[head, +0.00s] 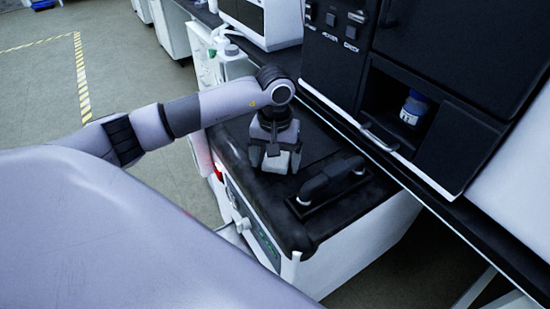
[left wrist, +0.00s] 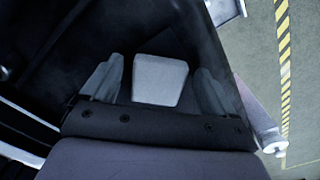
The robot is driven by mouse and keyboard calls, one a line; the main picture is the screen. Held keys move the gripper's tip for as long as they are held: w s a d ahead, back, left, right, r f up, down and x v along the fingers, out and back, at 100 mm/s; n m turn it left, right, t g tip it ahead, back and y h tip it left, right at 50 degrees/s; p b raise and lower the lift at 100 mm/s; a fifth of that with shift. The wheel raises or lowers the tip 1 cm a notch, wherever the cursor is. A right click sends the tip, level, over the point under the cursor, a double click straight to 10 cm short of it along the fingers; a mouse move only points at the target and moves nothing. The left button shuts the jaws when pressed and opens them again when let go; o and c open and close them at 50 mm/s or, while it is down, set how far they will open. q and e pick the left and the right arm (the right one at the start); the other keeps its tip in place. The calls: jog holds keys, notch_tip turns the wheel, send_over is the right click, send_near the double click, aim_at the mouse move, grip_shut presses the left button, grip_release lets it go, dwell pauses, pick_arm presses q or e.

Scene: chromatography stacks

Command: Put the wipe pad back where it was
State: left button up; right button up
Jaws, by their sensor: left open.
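A small pale, squarish pad, which looks like the wipe pad (left wrist: 160,80), lies on the black top of a white unit (head: 232,140). My left gripper (head: 277,160) points down at this black top. In the left wrist view its two fingers (left wrist: 158,88) stand apart, one on each side of the pad, with a dark gap on both sides. The gripper is open and holds nothing. In the head view the gripper largely hides the pad. My right gripper is not in view.
A black handle (head: 332,182) stands on the same top, just right of my gripper. A dark cabinet (head: 450,45) rises behind, with a blue-and-white jar (head: 413,107) in its recess. Floor with yellow striped tape (head: 82,80) lies to the left.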

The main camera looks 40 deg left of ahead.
aim_at(275, 163)
pick_arm(q)
notch_tip(275, 163, up, 12)
jog(key=p, duration=0.1)
jog(key=shift+r, duration=0.15)
jog(key=shift+s, duration=0.1)
dwell(0.6)
